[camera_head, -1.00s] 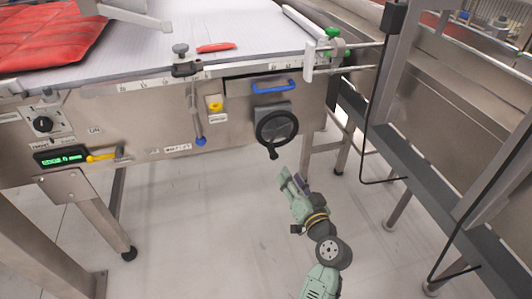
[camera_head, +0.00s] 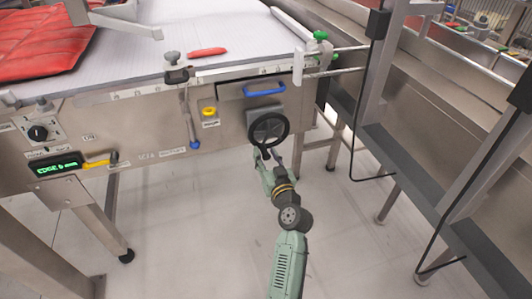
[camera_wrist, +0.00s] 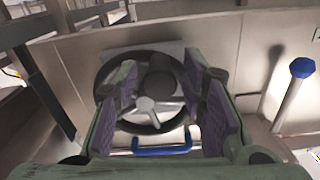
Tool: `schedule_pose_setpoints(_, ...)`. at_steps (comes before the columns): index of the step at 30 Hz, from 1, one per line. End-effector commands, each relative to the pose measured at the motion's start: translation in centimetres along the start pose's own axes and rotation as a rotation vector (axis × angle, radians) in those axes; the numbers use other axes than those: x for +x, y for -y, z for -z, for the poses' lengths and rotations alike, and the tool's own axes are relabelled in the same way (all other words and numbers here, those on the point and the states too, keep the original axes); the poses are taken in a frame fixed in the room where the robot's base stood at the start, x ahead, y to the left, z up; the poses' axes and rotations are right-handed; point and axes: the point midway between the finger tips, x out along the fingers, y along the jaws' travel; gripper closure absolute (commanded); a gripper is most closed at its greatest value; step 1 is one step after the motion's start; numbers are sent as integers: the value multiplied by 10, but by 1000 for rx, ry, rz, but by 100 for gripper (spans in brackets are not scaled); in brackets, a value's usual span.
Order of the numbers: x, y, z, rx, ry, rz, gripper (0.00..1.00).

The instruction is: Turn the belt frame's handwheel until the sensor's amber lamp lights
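The black handwheel (camera_head: 268,119) is mounted on the front of the steel belt frame (camera_head: 232,140), below a blue pull handle (camera_head: 265,89). My gripper (camera_head: 266,156) is at the wheel's lower edge in the head view. In the wrist view the handwheel (camera_wrist: 105,79) lies beyond my gripper (camera_wrist: 172,110). Its purple-padded fingers are spread, with the wheel's crank grip (camera_wrist: 147,106) showing between them. I see no clear contact. I cannot make out the sensor or a lit amber lamp.
A second steel conveyor (camera_head: 430,135) stands right. The floor below is open.

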Motion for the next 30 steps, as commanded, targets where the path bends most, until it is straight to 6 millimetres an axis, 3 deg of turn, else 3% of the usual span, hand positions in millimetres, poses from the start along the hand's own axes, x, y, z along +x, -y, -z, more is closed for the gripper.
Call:
schedule_pose_setpoints(10, 4, 0, 0, 0, 0, -1, 63)
schedule_pose_setpoints(27, 4, 0, 0, 0, 0, -1, 100)
schedule_pose_setpoints(30, 4, 0, 0, 0, 0, -1, 100)
